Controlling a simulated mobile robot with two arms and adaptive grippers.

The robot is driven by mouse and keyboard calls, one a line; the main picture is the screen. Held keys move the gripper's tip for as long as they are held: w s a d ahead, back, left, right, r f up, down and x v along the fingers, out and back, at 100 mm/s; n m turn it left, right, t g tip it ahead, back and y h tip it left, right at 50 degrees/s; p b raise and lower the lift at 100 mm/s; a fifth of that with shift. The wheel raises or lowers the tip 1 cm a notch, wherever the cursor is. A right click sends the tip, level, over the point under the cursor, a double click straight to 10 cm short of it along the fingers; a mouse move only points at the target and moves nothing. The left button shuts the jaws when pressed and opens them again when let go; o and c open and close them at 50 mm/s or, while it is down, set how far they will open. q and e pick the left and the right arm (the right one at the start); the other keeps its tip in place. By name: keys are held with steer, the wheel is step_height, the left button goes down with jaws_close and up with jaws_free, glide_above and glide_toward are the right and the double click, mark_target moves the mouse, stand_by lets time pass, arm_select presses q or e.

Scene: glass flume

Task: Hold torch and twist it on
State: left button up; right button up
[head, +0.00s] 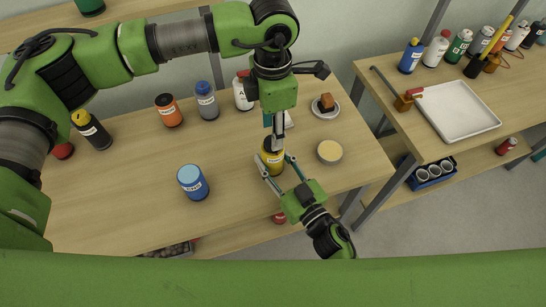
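The torch (273,161) appears as a yellow canister with a dark top, standing near the front right of the wooden table. My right gripper (277,165) comes from the lower right, with a finger on either side of the yellow body; it looks shut on it. My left gripper (274,140) reaches down from above. Its grey and black fingers meet the torch's top, covering much of it. I cannot tell whether they are pressed on it or just around it.
A blue can (193,182) stands left of the torch. A cream-topped round container (330,151) is close on its right, with a plate (337,112) behind. Bottles line the table's back. A side bench holds a white tray (459,110). The table's front left is clear.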

mark_target(273, 158)
arm_select(q)
steer(key=shift+f, duration=1.75)
steer(key=c, duration=0.7)
